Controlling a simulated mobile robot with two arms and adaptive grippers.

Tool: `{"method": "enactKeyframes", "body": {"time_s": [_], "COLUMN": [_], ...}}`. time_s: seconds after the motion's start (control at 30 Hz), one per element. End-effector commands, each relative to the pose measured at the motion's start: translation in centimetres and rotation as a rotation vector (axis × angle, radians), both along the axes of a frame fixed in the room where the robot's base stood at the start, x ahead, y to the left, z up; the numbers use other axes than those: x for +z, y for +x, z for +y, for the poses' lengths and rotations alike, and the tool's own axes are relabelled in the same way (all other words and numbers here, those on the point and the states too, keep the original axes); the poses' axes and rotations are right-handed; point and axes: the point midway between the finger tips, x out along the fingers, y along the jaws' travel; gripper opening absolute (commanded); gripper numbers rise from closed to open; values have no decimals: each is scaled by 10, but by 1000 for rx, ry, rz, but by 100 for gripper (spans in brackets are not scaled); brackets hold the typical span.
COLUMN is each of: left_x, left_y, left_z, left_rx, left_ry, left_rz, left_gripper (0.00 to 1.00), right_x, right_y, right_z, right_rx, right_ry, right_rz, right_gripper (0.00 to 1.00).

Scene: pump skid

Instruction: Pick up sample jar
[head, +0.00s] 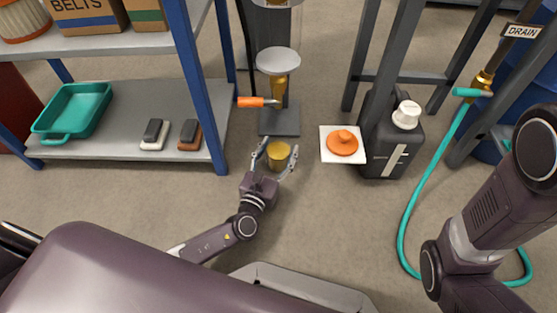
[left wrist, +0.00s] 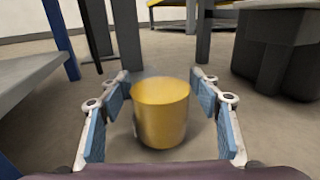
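The sample jar (head: 279,156) holds amber-yellow contents and stands upright and open-topped in front of the valve stand. It also shows in the left wrist view (left wrist: 162,112), with faint clear glass around the yellow. My left gripper (head: 277,150) is open, with one finger on each side of the jar. In the left wrist view a gap shows between the jar and each blue finger pad, so the fingers (left wrist: 164,105) look apart from it. An orange lid (head: 342,143) lies on a white pad (head: 329,155) to the right. My right gripper is out of view.
Behind the jar is a stand with an orange-handled valve (head: 258,102). A black jug (head: 388,140) with a white cap stands right of the pad. A shelf (head: 112,116) with a blue post is left. A teal hose (head: 411,205) lies at right.

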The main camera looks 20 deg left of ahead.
Motion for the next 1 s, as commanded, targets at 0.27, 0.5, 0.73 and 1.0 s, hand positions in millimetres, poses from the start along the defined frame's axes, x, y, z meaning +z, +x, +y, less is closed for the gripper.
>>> {"method": "enactKeyframes", "body": {"time_s": [0.27, 0.5, 0.73, 1.0], "left_x": [0, 0, 1, 14], "left_y": [0, 0, 0, 0], "left_z": [0, 0, 0, 0], "left_rx": [0, 0, 0, 0], "left_ry": [0, 1, 0, 0], "left_rz": [0, 1, -3, -3], "left_gripper": [24, 0, 0, 0], "right_x": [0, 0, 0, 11], "right_y": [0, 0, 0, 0], "right_z": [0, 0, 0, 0], "right_rx": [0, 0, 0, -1], "right_ry": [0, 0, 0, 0], "right_rz": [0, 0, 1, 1], "right_gripper": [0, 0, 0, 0]}}
